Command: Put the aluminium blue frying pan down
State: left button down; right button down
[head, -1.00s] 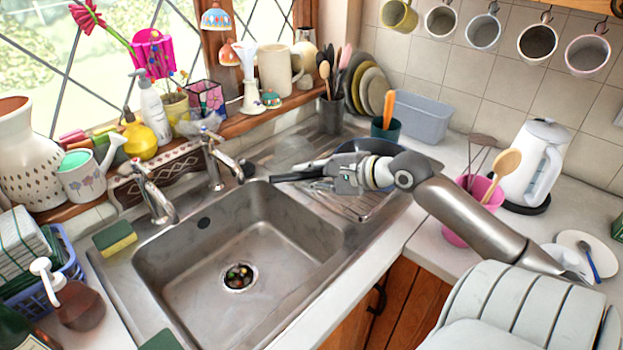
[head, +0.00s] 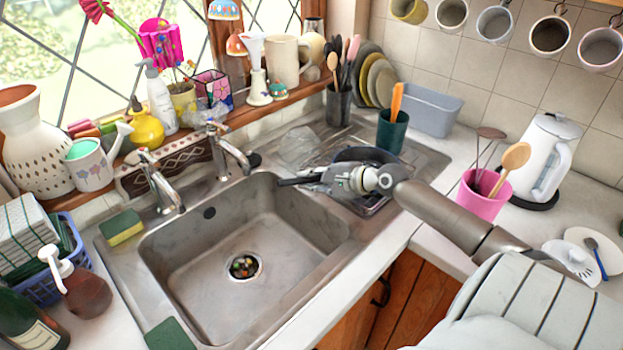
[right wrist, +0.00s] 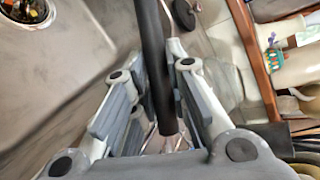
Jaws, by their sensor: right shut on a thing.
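The dark blue frying pan (head: 352,155) is over the ribbed draining board (head: 425,161) right of the sink, partly hidden behind my right gripper and wrist. Its black handle (head: 290,182) points left over the sink's edge. My right gripper (head: 318,178) is shut on the handle. In the right wrist view the dark handle (right wrist: 155,65) runs between the two fingers. I cannot tell whether the pan's base touches the board. My left gripper is not in view.
The sink basin (head: 240,240) is empty apart from bits in its drain. A clear glass-like dish (head: 298,147) lies behind the handle. A dark green utensil cup (head: 392,131) stands behind the pan, and a pink pot (head: 481,198) to its right.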

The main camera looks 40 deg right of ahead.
jog(key=shift+r, duration=0.1)
jog(key=c, duration=1.4)
grip_release()
jog(key=shift+a, duration=0.1)
jog(key=shift+s, duration=0.25)
jog(key=v, duration=1.1)
jog(key=shift+s+r, duration=0.15)
jog(key=shift+s, duration=0.1)
